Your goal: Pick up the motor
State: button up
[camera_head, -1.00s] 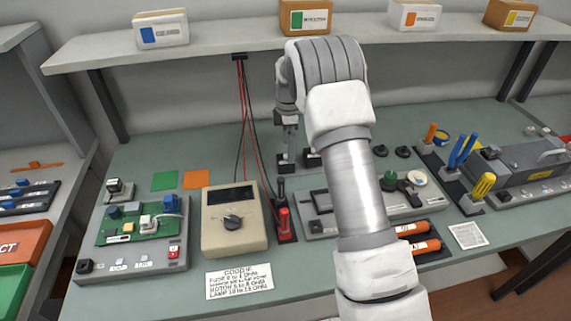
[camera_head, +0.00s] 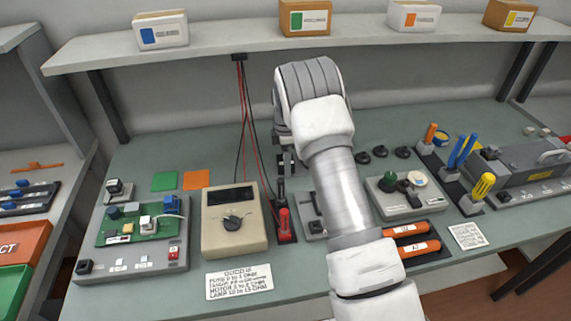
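My gripper (camera_head: 287,165) points down over the bench, just behind the red and black probes (camera_head: 284,220). It is small and partly covered by my arm, so I cannot tell whether its fingers are open or shut. No part is clearly recognisable as the motor. A grey unit (camera_head: 140,262) at the left bears a green board (camera_head: 118,238) with small parts, among them a blue block (camera_head: 170,204). A grey panel (camera_head: 400,207) at the right bears a green knob and other small parts.
A beige meter (camera_head: 222,240) stands left of the probes, with a written card (camera_head: 238,282) in front. Red and black wires hang behind it. Orange cylinders (camera_head: 415,249), upright tools (camera_head: 462,155) and a grey machine (camera_head: 520,165) are at the right. A shelf (camera_head: 230,42) with boxes spans the back.

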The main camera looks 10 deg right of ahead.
jog(key=c, duration=1.1)
jog(key=shift+r, duration=0.1)
notch_tip(320, 180, up, 4)
jog(key=shift+w+r, duration=0.1)
jog(key=shift+r, duration=0.15)
jog(key=s+d+r, duration=0.2)
jog(key=d, duration=0.1)
jog(key=s+d+r, duration=0.2)
jog(key=s+d, duration=0.1)
jog(key=s+d+r, duration=0.2)
jog(key=d, duration=0.1)
jog(key=shift+s+r, duration=0.2)
jog(key=shift+s, duration=0.1)
